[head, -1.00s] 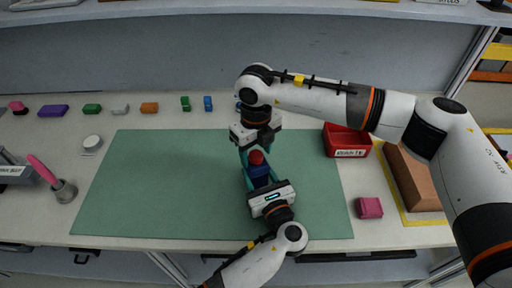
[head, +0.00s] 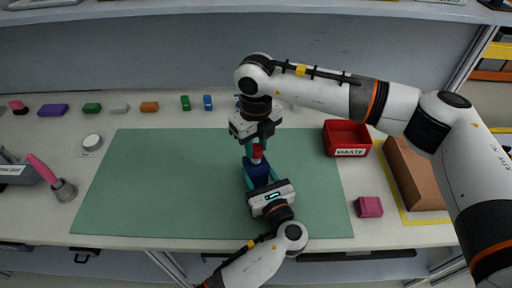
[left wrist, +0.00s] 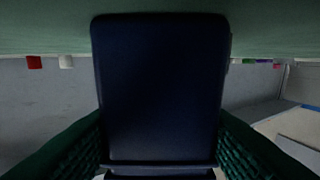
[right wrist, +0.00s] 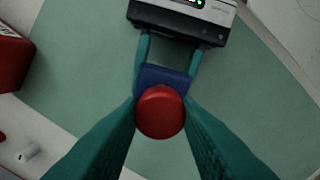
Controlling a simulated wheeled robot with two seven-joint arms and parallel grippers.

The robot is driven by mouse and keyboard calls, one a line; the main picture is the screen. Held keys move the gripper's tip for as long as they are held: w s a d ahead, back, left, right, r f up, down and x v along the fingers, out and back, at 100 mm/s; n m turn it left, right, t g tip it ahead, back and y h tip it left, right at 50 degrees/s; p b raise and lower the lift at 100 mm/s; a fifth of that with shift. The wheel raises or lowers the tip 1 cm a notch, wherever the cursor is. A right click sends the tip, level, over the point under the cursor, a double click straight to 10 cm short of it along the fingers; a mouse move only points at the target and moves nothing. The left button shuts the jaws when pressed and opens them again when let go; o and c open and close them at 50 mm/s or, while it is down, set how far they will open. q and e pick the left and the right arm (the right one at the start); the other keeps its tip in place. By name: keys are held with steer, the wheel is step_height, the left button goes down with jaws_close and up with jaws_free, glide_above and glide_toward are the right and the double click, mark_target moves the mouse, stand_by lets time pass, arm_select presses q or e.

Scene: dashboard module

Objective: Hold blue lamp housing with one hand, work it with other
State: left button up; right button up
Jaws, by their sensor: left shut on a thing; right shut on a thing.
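The dark blue lamp housing (head: 257,174) stands over the green mat (head: 140,190), near its middle. My left gripper (head: 262,185) is shut on it from the front. In the left wrist view the housing (left wrist: 160,90) fills the middle between the fingers. A red round-topped part (head: 257,152) is at the top of the housing. My right gripper (head: 254,147) points down from above and is shut on this red part. In the right wrist view the red part (right wrist: 160,112) sits between the fingertips, over the blue housing (right wrist: 165,78). Whether the two touch is hard to tell.
A red waste bin (head: 346,138) and a pink block (head: 369,207) are at the right, by a brown box (head: 410,177). Several small coloured blocks line the back edge. A pink-handled tool (head: 46,174) stands at the left. The mat's left half is clear.

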mark_target(256, 148)
steer(key=shift+r, duration=2.15)
arm_select(q)
steer(key=o, duration=1.4)
steer(key=shift+c, duration=0.2)
steer(key=v, duration=0.7)
steer(key=shift+s, duration=0.25)
steer(key=shift+f, duration=0.1)
arm_select(e)
steer(key=shift+s+f, duration=0.1)
